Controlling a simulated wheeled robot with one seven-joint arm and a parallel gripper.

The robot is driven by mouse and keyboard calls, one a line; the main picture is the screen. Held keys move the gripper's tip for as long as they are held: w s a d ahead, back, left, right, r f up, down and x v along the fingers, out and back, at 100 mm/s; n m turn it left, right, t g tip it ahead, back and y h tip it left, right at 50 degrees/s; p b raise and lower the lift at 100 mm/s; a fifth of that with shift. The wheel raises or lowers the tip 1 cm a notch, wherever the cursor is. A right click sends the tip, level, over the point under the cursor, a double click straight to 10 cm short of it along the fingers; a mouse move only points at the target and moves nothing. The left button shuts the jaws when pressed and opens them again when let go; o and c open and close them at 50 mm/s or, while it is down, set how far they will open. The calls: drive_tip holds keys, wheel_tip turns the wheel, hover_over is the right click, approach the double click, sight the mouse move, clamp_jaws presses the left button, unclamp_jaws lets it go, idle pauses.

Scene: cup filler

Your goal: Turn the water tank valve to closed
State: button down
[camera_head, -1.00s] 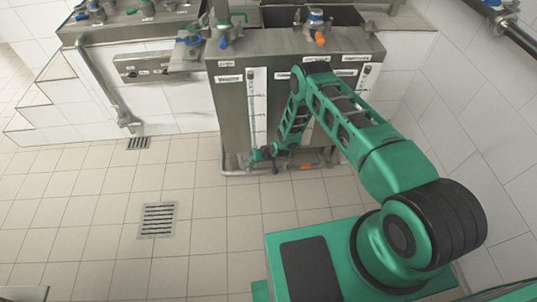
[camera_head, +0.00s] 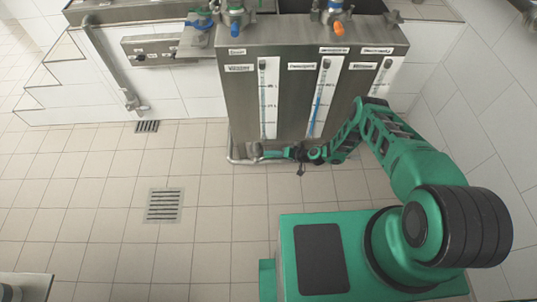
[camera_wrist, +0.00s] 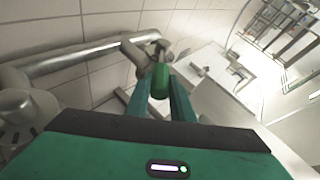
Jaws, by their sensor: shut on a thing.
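The steel water tank (camera_head: 240,105) stands against the wall, with labels and white level gauges on its front. A valve with a green handle (camera_wrist: 160,80) sits on metal pipework low at the tank's front; in the wrist view its body (camera_wrist: 139,52) lies just past the handle. My gripper (camera_wrist: 160,93) has its two green fingers on either side of the handle, shut on it. In the head view my gripper (camera_head: 275,153) is low at the tank's left foot, where the valve is too small to make out. Whether it is open or closed I cannot tell.
A tiled wall (camera_head: 480,120) rises at the right.

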drive_tip(key=shift+s+d+f, duration=0.15)
drive_tip(key=shift+d, duration=0.2)
drive_tip(key=c, duration=1.6)
unclamp_jaws()
drive_tip(key=shift+o, duration=0.2)
drive_tip(key=shift+a, duration=0.1)
drive_tip(key=v, duration=1)
drive_tip(key=shift+d, duration=0.35)
drive_tip(key=shift+c, duration=0.5)
